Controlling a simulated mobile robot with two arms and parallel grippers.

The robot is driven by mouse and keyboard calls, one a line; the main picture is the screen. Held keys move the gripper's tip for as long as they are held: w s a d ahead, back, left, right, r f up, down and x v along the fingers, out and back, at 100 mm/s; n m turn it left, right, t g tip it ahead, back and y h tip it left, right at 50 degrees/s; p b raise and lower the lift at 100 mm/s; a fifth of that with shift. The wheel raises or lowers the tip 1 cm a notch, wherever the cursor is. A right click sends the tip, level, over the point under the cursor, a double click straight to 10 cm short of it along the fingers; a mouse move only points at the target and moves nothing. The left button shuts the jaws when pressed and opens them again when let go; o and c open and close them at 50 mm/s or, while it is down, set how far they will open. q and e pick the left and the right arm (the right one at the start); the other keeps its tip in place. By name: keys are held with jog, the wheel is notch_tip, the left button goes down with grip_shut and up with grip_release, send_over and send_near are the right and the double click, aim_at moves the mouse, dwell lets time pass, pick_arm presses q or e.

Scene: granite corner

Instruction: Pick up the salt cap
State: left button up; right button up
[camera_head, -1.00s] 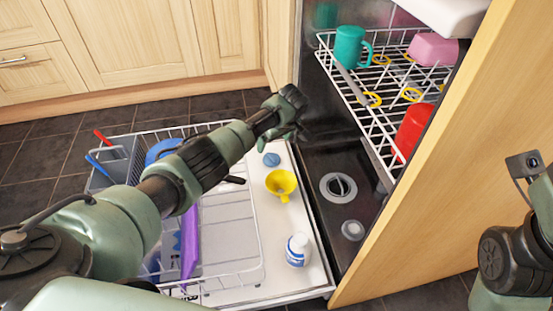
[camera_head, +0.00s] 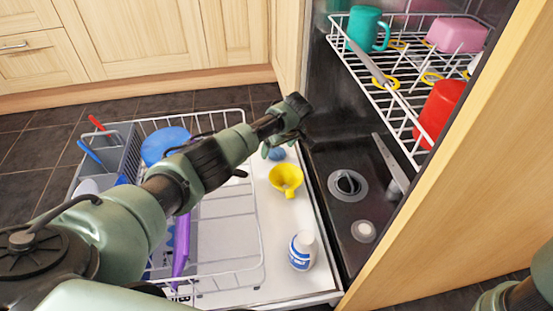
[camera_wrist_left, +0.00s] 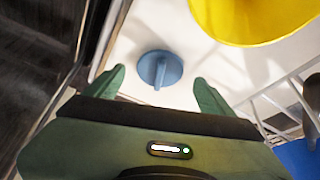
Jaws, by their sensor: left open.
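The salt cap, a small round blue-grey cap with a raised grip bar, lies on the white inside of the open dishwasher door. In the left wrist view the cap (camera_wrist_left: 160,70) is just ahead of my left gripper (camera_wrist_left: 160,85), centred between its two spread green fingertips. In the head view the cap (camera_head: 277,154) is partly hidden by my left gripper (camera_head: 281,143), which is open, empty and close above it. My right gripper is out of view; only part of my right arm shows at the lower right.
A yellow funnel (camera_head: 286,181) sits right beside the cap, and a white-and-blue salt bottle (camera_head: 301,250) stands nearer on the door. The lower rack (camera_head: 249,265) lies left. The upper rack (camera_head: 402,113) holds cups. A cabinet panel (camera_head: 465,165) borders the right.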

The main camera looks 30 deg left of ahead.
pick_arm(q)
jog(key=shift+w+a+f+b, duration=0.1)
jog(key=shift+f+b, duration=0.05)
jog(key=shift+f, duration=0.2)
jog(key=shift+w+a+f+b, duration=0.1)
jog(key=shift+f+b, duration=0.05)
jog(key=shift+f, duration=0.2)
jog(key=shift+r, duration=0.1)
jog(key=c, duration=1.4)
